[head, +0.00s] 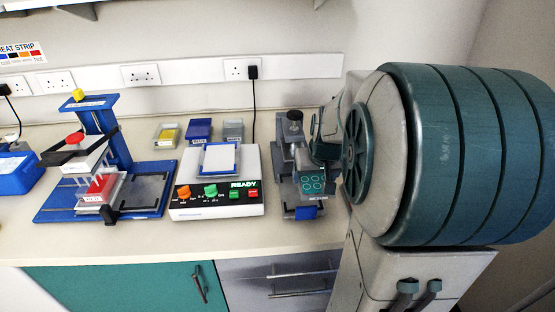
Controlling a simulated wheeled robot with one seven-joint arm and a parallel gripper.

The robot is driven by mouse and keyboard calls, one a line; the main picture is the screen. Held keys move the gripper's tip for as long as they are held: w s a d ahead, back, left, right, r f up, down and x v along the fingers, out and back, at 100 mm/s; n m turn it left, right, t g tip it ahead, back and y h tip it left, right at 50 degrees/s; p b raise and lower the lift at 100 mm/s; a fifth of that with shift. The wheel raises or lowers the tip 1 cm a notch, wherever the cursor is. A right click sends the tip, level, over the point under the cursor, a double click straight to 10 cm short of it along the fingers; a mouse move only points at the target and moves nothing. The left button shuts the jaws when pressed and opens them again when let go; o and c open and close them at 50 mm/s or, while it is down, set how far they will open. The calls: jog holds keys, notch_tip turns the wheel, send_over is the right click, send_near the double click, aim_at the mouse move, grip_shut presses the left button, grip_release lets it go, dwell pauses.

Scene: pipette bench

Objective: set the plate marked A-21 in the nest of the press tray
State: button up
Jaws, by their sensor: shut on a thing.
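My gripper (304,208) hangs low at the bench front, right of the READY unit. It appears shut on a small blue piece (306,212); no marking on it is readable, so I cannot tell whether it is the A-21 plate. A press (95,120) with a blue frame, a red knob and a black lever stands at the left. Its blue base (52,212) carries a grey tray part (150,188). A red labelled piece (98,187) sits under the press head; its label is too small to read.
The white READY unit (218,210) with coloured knobs stands between press and gripper. Yellow (168,134), blue (199,130) and grey (233,130) blocks stand behind it. A blue bin (18,175) is at far left. My arm hides the right end. The bench's front strip (110,240) is clear.

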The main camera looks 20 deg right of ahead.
jog(key=w+f, duration=0.1)
jog(key=w+a+f, duration=0.1)
jog(key=w, duration=0.1)
jog(key=w+f, duration=0.1)
jog(key=shift+w+a+p, duration=0.15)
jog(key=shift+w+p, duration=0.15)
jog(key=shift+w, duration=0.05)
notch_tip(320, 180, down, 4)
jog(key=shift+r, duration=0.1)
jog(key=shift+f, duration=0.35)
jog(key=o, duration=1)
jog(key=shift+r, duration=0.15)
